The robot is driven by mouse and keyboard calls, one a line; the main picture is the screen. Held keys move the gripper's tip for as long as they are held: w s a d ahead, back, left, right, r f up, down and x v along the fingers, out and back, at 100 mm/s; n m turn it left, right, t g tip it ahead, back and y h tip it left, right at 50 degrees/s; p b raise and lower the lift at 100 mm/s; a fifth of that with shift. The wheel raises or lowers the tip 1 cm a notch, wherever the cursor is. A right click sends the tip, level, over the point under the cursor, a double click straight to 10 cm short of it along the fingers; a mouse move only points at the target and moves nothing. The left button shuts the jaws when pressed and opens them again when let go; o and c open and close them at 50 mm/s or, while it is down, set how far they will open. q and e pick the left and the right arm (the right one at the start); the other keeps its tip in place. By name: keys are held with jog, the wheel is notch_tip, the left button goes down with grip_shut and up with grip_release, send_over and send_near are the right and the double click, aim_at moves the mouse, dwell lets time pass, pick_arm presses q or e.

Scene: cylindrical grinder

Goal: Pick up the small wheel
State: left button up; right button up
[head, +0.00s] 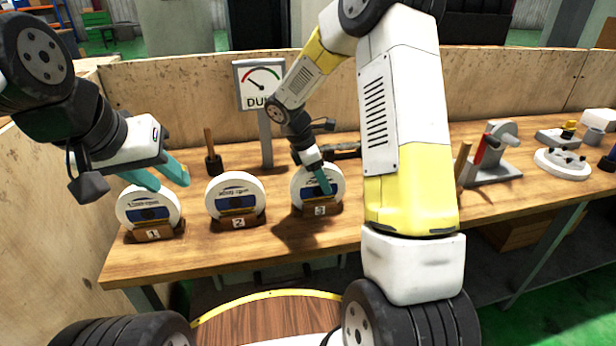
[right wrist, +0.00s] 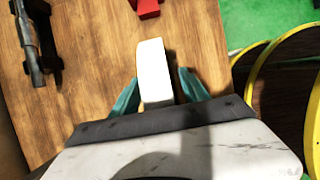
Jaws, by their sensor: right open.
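Three white grinding wheels with blue and yellow labels stand upright in numbered wooden holders: wheel 1 (head: 149,207), wheel 2 (head: 236,196) and wheel 3 (head: 304,179). They look close in size, so I cannot tell by size which is the small one. In the right wrist view, the white wheel (right wrist: 153,70) shows edge-on between the open fingers (right wrist: 158,93), with a gap on each side. My left gripper (head: 161,180) is open, above and in front of wheel 1.
A gauge sign (head: 262,85) stands behind the wheels. A dark tool (head: 346,150) lies behind wheel 3, and a wooden-handled tool (head: 213,158) stands behind wheel 2. A grey fixture with a red lever (head: 492,155) and a white round base (head: 562,163) are at the right.

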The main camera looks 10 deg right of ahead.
grip_shut()
jog(key=shift+w+r, duration=0.1)
jog(key=shift+r, duration=0.05)
dwell(1.1)
